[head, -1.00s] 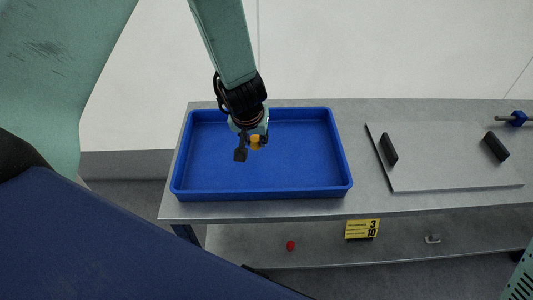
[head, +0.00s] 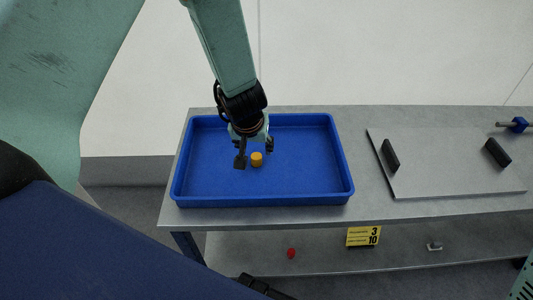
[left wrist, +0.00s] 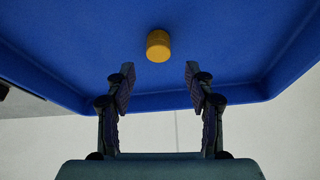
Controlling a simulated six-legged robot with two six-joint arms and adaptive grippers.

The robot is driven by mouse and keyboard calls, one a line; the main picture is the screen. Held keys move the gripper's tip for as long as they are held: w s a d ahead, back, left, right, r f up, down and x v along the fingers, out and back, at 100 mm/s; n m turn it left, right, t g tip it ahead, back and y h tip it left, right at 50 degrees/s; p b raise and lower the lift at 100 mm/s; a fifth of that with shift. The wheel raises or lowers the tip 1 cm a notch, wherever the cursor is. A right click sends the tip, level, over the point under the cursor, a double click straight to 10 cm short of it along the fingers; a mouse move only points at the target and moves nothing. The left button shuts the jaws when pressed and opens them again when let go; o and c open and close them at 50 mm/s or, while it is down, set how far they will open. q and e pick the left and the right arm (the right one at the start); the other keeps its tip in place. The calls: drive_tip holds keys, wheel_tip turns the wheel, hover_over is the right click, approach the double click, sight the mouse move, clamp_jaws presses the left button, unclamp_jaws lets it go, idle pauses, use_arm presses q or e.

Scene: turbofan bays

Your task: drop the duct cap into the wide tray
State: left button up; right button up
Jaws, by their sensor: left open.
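The duct cap is a small yellow-orange cylinder (head: 257,159) over the floor of the wide blue tray (head: 300,199). In the left wrist view the cap (left wrist: 158,45) shows beyond the fingertips, apart from both fingers, against the blue tray (left wrist: 235,60). I cannot tell whether it rests on the tray floor or is still falling. My left gripper (head: 255,153) is over the tray, pointing down, with its fingers spread and empty. The open fingers also show in the left wrist view (left wrist: 159,83). My right gripper is not in view.
The tray stands on the left of a grey bench (head: 358,160). To its right lies a grey plate (head: 440,160) with two black blocks. A blue fitting with a rod (head: 517,125) is at the far right. A red item (head: 291,253) sits on the lower shelf.

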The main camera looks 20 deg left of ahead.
use_arm(q)
drive_tip(key=v, duration=0.7)
drive_tip(key=shift+r, duration=0.2)
drive_tip(key=shift+s, duration=0.15)
idle(0.5)
